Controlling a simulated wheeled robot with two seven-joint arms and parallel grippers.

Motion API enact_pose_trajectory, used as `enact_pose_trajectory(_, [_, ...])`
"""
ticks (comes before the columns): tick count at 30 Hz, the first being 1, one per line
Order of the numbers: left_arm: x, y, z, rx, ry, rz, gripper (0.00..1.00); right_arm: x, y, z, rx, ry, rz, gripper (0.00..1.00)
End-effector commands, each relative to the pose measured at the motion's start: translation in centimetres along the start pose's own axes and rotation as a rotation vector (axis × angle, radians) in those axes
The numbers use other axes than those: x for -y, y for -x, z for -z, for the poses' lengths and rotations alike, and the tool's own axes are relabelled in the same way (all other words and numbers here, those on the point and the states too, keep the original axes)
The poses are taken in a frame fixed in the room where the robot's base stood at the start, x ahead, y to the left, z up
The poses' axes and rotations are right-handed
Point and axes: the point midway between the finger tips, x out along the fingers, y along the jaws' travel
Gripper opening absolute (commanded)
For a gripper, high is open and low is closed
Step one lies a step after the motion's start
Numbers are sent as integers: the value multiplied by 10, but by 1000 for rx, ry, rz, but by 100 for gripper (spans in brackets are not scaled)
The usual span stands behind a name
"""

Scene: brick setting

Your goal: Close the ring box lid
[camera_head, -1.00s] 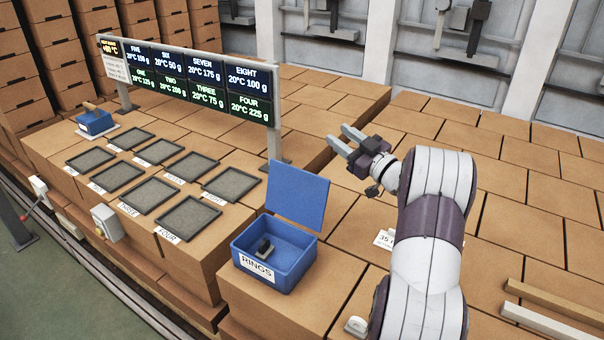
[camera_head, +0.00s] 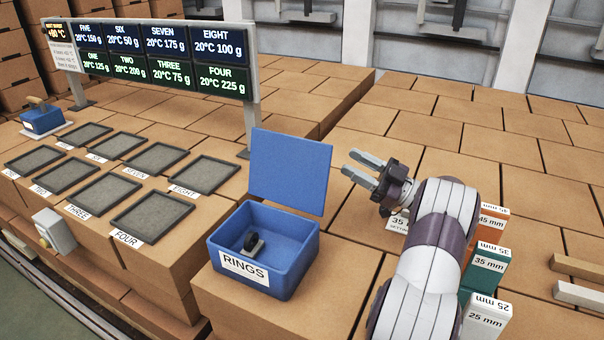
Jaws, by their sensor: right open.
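The blue ring box (camera_head: 305,262), labelled RINGS, stands on the brick surface near the bottom centre. Its blue lid (camera_head: 291,170) stands raised at the back edge, so the box is open. A small dark and grey item (camera_head: 253,243) lies inside. My right gripper (camera_head: 361,165) is to the right of the lid, apart from it, with its two grey fingers spread and pointing left toward it. Nothing is between the fingers. My left gripper is not in the picture.
Several dark trays (camera_head: 153,216) with number labels lie at left. A display board (camera_head: 160,58) stands behind them. A blue box with a handle (camera_head: 42,118) is far left. Labelled coloured boxes (camera_head: 486,268) stand right of my right arm. Wooden bars (camera_head: 578,296) lie far right.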

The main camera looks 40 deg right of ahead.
Motion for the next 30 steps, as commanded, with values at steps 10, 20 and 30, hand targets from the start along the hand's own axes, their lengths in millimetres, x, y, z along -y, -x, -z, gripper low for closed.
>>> enact_pose_trajectory(10, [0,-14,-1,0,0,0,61,9,-25,-22,-1,0,4,40])
enact_pose_trajectory(20, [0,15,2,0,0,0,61,9,-102,-24,0,-1,2,40])
enact_pose_trajectory(30, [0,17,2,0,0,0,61,10,-117,-27,1,1,0,40])
